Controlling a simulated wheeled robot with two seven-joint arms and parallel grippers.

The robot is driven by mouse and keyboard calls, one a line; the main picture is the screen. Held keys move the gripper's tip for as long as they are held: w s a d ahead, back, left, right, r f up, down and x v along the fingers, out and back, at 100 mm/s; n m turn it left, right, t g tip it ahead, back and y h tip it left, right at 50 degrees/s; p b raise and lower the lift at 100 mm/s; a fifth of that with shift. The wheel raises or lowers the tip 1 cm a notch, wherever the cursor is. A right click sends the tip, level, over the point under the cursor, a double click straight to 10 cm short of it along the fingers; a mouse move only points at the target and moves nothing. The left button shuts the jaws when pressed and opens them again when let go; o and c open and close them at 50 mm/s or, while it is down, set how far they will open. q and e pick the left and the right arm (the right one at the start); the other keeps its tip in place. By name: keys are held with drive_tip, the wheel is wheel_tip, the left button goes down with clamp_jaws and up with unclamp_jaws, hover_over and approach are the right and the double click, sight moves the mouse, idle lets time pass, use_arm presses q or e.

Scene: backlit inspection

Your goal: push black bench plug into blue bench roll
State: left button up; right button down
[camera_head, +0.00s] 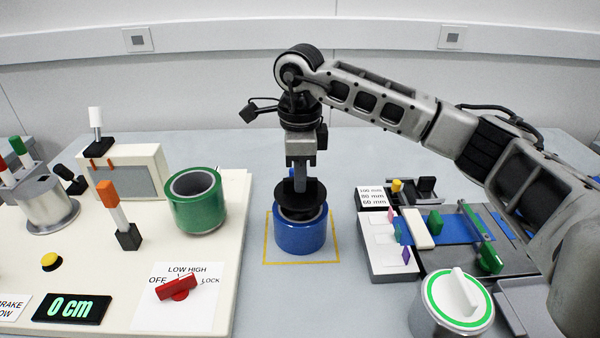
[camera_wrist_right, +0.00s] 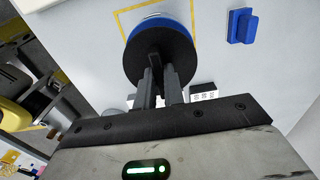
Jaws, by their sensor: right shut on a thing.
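The blue bench roll (camera_head: 300,238) stands upright inside a yellow square outline on the grey bench. My right gripper (camera_head: 300,180) points straight down over it, shut on the black bench plug (camera_head: 298,197). The plug's wide dark disc is at the roll's top and hides most of its opening. In the right wrist view, the fingers (camera_wrist_right: 157,78) grip the plug's handle, and the plug (camera_wrist_right: 145,50) covers much of the blue roll (camera_wrist_right: 160,23). A strip of blue rim shows past the disc's edge. I cannot tell how far the plug is inside. My left gripper is out of view.
A green roll (camera_head: 195,203) stands left on a cream panel (camera_head: 225,265) with a red knob (camera_head: 178,289) and levers. To the right are a grey fixture with coloured tabs (camera_head: 385,250) and a round canister with a green ring (camera_head: 457,298). Bare bench surrounds the yellow outline.

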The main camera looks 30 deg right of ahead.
drive_tip(key=shift+f, duration=0.15)
drive_tip(key=shift+f+b, duration=0.6)
drive_tip(key=shift+f, duration=0.05)
drive_tip(key=shift+f+b, duration=0.75)
drive_tip(key=shift+f, duration=0.25)
drive_tip(key=c, duration=1.4)
unclamp_jaws()
